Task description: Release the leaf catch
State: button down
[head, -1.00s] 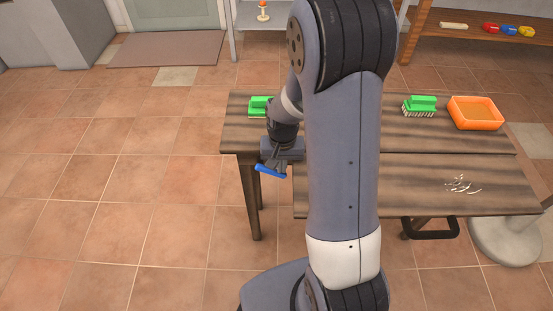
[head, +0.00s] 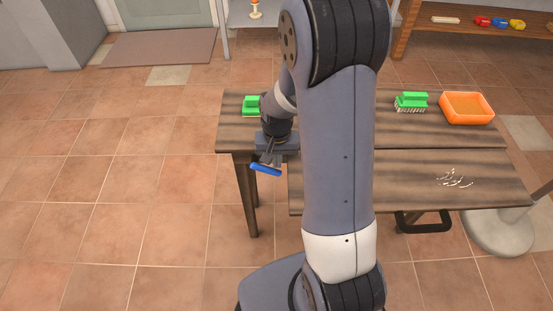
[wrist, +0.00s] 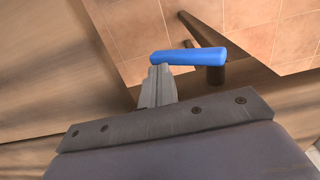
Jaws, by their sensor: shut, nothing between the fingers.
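A blue bar-shaped handle (head: 266,169), probably the leaf catch, shows beside the left end of the wooden table (head: 390,135). In the wrist view the blue handle (wrist: 190,57) lies across just beyond my fingertips, with a dark post behind its right end. My gripper (wrist: 160,72) is shut and empty, its grey fingertips at or against the handle's left part; I cannot tell whether they touch. In the head view my gripper (head: 268,158) is just above the handle. The front leaf (head: 410,185) lies beside the main top. My arm hides their left-middle part.
A green brush (head: 411,101) and an orange tray (head: 467,107) stand on the main top; another green brush (head: 252,105) is at its left. White scraps (head: 455,179) lie on the leaf. A round grey base (head: 500,230) stands at right. The floor at left is clear.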

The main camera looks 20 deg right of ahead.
aim_at(277, 171)
notch_tip(277, 171, up, 11)
jog(key=p, duration=0.1)
dwell(0.6)
jog(key=shift+f, duration=0.1)
jog(key=m, duration=0.6)
jog(key=r+m+b, duration=0.1)
jog(key=m, duration=1.1)
jog(key=shift+s+r+h+b, duration=0.25)
jog(key=shift+r+h+b, duration=0.05)
jog(key=shift+r+h, duration=0.1)
